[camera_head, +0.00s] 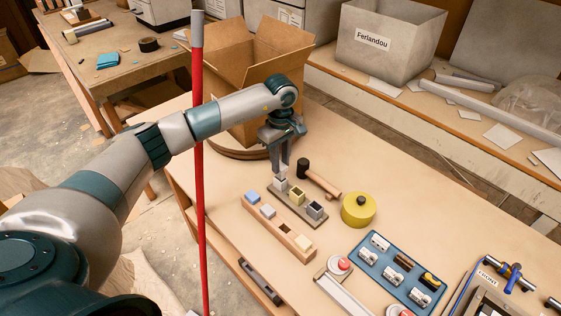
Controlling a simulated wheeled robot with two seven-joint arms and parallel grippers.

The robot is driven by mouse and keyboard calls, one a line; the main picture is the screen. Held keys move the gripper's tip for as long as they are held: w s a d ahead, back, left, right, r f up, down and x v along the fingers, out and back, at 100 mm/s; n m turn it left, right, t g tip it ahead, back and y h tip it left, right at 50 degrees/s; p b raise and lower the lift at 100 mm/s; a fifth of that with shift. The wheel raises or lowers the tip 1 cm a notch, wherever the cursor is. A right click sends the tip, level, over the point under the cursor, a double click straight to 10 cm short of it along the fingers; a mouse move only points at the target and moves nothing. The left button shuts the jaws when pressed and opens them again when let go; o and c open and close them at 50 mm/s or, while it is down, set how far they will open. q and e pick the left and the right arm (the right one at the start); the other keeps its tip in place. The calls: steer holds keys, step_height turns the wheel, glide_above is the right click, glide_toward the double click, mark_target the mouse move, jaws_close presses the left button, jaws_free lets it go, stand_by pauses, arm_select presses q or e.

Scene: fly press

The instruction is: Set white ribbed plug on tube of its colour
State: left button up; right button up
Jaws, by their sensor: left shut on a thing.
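My left gripper (282,168) points straight down and is shut on the small white plug (282,172). The fingers hide part of the plug, and its ribs are too small to make out. The plug is right above the white tube (281,186), at the far left end of a brown base (301,209). I cannot tell whether plug and tube touch. A yellowish tube (297,195) and a grey tube (315,211) stand on the same base. My right gripper is not in view.
A wooden rack (281,229) in front holds a blue plug (253,197), a grey plug (268,211) and a cream plug (301,240). A mallet (318,181) lies close behind the tubes, a yellow round object (358,209) to the right. A red pole (200,230) rises at left.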

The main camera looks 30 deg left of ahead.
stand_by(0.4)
arm_select(q)
steer(key=shift+f, duration=0.1)
steer(key=shift+f+b, duration=0.4)
steer(key=shift+b, duration=0.15)
steer(key=shift+a+f+b, duration=0.2)
steer(key=shift+f+b, duration=0.15)
steer(key=shift+f, duration=0.05)
steer(key=o, duration=1.2)
steer(key=shift+s+a+f, duration=0.1)
